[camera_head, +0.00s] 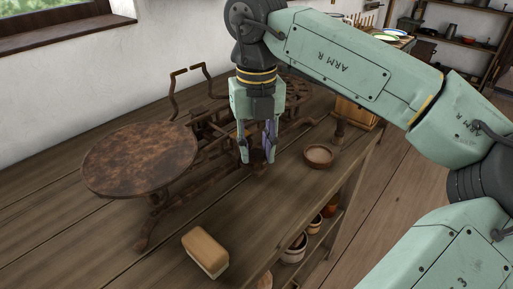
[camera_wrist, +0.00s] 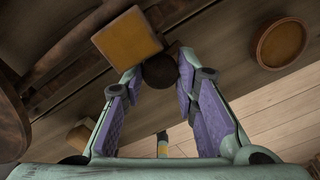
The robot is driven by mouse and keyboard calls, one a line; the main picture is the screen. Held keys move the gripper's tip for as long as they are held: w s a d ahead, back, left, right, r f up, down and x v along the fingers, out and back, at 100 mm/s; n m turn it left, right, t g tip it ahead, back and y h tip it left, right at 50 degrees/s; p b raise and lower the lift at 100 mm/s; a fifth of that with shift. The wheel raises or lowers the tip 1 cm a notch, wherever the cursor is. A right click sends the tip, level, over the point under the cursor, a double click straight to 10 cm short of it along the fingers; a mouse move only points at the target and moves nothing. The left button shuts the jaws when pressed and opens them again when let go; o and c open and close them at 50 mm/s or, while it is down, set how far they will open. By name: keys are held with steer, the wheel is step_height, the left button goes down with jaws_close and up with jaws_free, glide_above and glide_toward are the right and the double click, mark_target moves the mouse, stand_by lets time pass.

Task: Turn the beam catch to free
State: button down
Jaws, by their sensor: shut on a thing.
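A rusty scale stands on the wooden counter, with a round brown plate (camera_head: 140,158) at left and dark beam parts behind my gripper. My gripper (camera_head: 257,160) points down at the scale's front right part. In the wrist view, my gripper (camera_wrist: 160,72) has its purple-padded fingertips on either side of a dark round knob (camera_wrist: 160,71) and is shut on it. The knob seems to be the beam catch. Its lower part and the way it is turned are hidden.
A small round wooden bowl (camera_head: 319,155) stands just right of my gripper. A pale tan block (camera_head: 205,252) lies at the front of the counter (camera_head: 90,230). Pots (camera_head: 294,248) stand on a shelf below the counter's right edge. The counter between block and bowl is clear.

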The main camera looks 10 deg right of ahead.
mark_target(256, 152)
steer(key=c, duration=1.2)
jaws_free()
steer(key=shift+c, duration=0.2)
step_height(256, 152, up, 8)
steer(key=shift+f, duration=0.25)
